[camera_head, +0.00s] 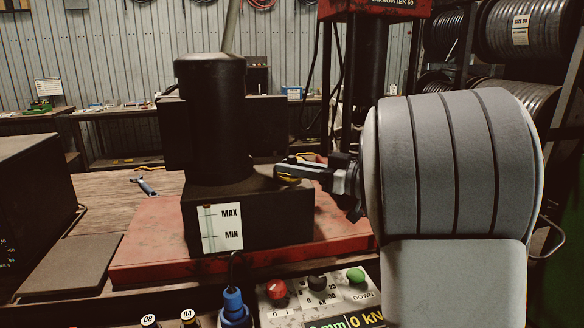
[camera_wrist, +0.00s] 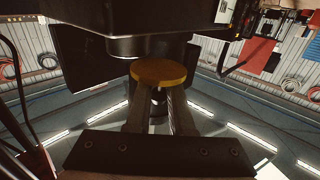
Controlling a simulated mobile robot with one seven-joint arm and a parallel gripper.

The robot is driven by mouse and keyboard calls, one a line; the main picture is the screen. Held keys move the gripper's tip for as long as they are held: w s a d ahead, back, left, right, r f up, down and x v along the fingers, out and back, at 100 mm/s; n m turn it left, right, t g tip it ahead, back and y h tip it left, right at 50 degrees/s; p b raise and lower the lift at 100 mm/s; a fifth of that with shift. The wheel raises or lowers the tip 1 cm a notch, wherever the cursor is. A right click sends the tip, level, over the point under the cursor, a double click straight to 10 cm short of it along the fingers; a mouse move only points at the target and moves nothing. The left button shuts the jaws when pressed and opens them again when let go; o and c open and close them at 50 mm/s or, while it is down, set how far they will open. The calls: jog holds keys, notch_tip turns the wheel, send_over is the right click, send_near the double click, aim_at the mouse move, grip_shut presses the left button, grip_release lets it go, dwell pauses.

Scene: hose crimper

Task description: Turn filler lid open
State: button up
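The filler lid is a round yellow disc (camera_wrist: 160,72), seen in the middle of the wrist view. In the head view only a yellow edge of the lid (camera_head: 291,180) shows, low on top of the black pump unit's base (camera_head: 270,228), right of its upright cylinder (camera_head: 213,120). My gripper (camera_head: 287,170) reaches in from the right, its fingertips at the lid. In the wrist view the two fingers of my gripper (camera_wrist: 159,92) stand apart with a gap between them, and their tips meet the disc, which partly hides them. I cannot tell whether they clamp it.
The unit stands on a red plate (camera_head: 150,240) on a wooden bench. A control panel (camera_head: 318,292) with buttons lies in front. A dark box (camera_head: 30,210) is at left, a blue-handled tool (camera_head: 145,187) behind the plate. Hose reels (camera_head: 520,28) stand at back right.

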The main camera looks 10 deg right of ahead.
jog(key=o, duration=0.4)
jog(key=p+v, duration=0.1)
jog(key=v, duration=1.6)
jog(key=shift+s+d, duration=0.2)
